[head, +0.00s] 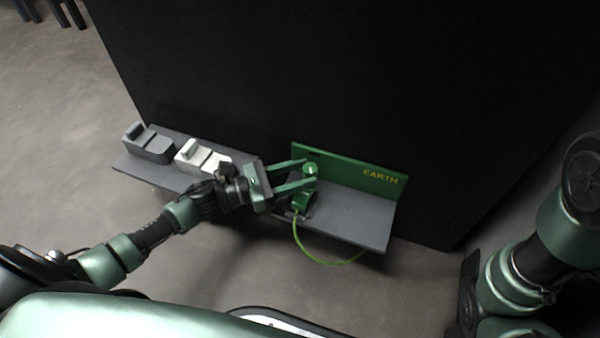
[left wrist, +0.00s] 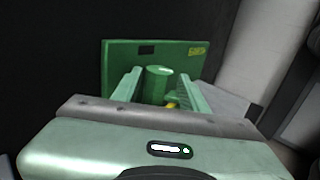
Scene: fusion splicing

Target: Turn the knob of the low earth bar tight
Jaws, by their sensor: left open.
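The earth bar's green knob (head: 310,169) stands in front of the green EARTH plate (head: 350,172), above a green block (head: 303,199) on the grey shelf. My left gripper (head: 311,172) is open, with one finger on each side of the knob. In the left wrist view the knob (left wrist: 159,72) lies between the two fingers (left wrist: 161,84), and I cannot tell whether they touch it. A green-yellow cable (head: 310,253) hangs from the block over the shelf's front edge. My right gripper is not in view; only part of my right arm shows at the right.
A grey shelf (head: 355,212) carries the earth bar against a tall black cabinet (head: 300,70). To its left, another shelf holds a grey block-like holder (head: 150,146) and a white one (head: 200,158). Open floor lies in front of the shelves.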

